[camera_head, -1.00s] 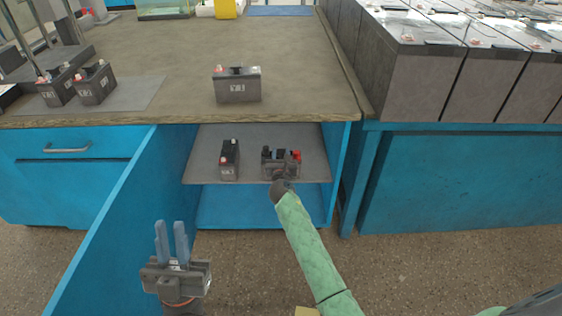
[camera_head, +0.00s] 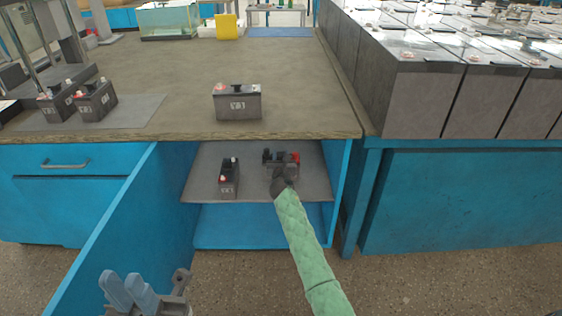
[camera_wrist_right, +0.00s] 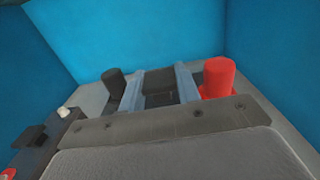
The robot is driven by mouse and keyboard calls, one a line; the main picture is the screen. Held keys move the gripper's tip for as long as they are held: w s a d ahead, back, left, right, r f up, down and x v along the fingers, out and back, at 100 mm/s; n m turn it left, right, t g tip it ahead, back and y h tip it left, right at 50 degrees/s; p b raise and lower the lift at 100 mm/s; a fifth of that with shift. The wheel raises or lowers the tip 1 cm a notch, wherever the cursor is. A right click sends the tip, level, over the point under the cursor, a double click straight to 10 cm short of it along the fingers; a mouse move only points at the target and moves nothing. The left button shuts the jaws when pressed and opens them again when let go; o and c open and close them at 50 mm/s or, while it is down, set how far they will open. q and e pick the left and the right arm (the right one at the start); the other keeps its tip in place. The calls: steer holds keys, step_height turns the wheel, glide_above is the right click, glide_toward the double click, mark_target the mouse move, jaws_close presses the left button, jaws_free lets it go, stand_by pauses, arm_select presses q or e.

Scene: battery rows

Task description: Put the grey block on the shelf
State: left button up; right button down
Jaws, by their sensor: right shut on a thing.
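The grey block looks like a battery with one black and one red terminal (camera_head: 281,157). It is inside the open cabinet, over the back part of the grey shelf (camera_head: 255,192). My right gripper (camera_head: 279,168) is shut on it; in the right wrist view the fingers (camera_wrist_right: 157,88) sit between the black terminal (camera_wrist_right: 113,84) and the red terminal (camera_wrist_right: 218,78). My gripper hides most of the block's body, and I cannot tell whether its base touches the shelf. My left gripper (camera_head: 128,292) is open and empty, low in front of the cabinet door.
Another battery (camera_head: 229,179) stands on the shelf to the left; its corner shows in the right wrist view (camera_wrist_right: 45,150). The open blue door (camera_head: 125,225) is at the left. Large grey batteries (camera_head: 425,95) fill the right bench.

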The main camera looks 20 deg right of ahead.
steer(key=shift+f+b, duration=0.95)
steer(key=shift+f, duration=0.6)
steer(key=shift+f, duration=0.2)
steer(key=c, duration=1)
jaws_free()
steer(key=shift+f, duration=0.1)
steer(key=shift+s, duration=0.1)
